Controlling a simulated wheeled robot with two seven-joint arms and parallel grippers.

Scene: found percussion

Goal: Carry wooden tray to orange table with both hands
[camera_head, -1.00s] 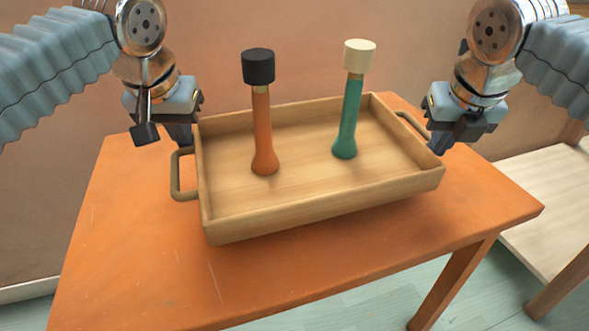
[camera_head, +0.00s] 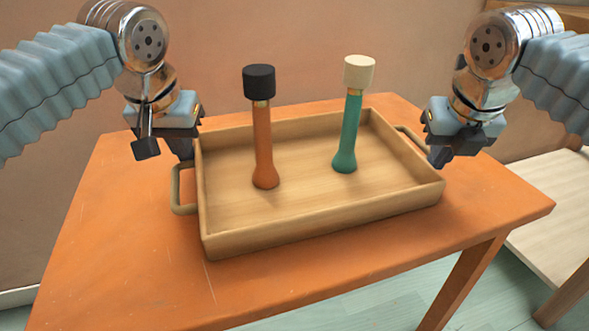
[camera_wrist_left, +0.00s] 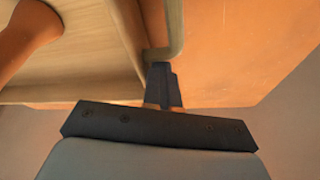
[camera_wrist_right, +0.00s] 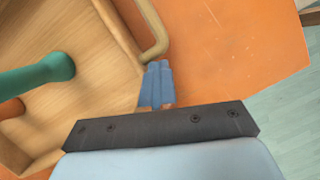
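The wooden tray (camera_head: 330,222) appears to rest on the orange table (camera_head: 110,250). Its left handle (camera_head: 177,190) and right handle (camera_head: 408,134) stick out at the sides. My left gripper (camera_head: 186,152) is at the far end of the left handle; in the left wrist view its fingers (camera_wrist_left: 163,82) are close together against the handle (camera_wrist_left: 172,30). My right gripper (camera_head: 438,158) is at the right handle; in the right wrist view its fingers (camera_wrist_right: 156,82) are close together at the handle's bend (camera_wrist_right: 157,45). Both seem shut on the handles, whose gripped parts are hidden.
An orange mallet-like piece with a black head (camera_head: 263,145) and a teal one with a cream head (camera_head: 350,125) stand upright in the tray. A pale wooden surface (camera_head: 555,210) lies beyond the table's right edge. The table is bare in front.

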